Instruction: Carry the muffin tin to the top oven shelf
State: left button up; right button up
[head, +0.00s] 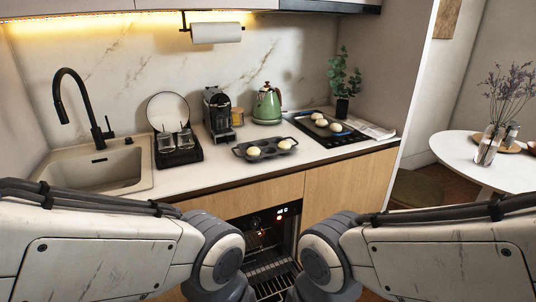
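The muffin tin (266,153) is dark grey and rests on the countertop near its front edge, right of the coffee machine. It holds a pale round bun (253,151) at the left and another (284,145) at the right; other cups look empty. The oven (271,235) is below the counter, with lit controls on its front and wire racks (270,277) visible low between my arms. Which rack is the top shelf is hard to tell. Both my arms reach in from the sides, and their grippers are out of view.
A black hob (345,139) with a pan of buns stands right of the tin. A green kettle (267,104), coffee machine (218,112) and glasses rack (178,150) stand behind and left. A sink (95,168) is at left, a white round table (470,150) at right.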

aim_at(250, 269)
jog(key=z, duration=1.35)
jog(key=i, duration=2.8)
jog(key=u, duration=2.8)
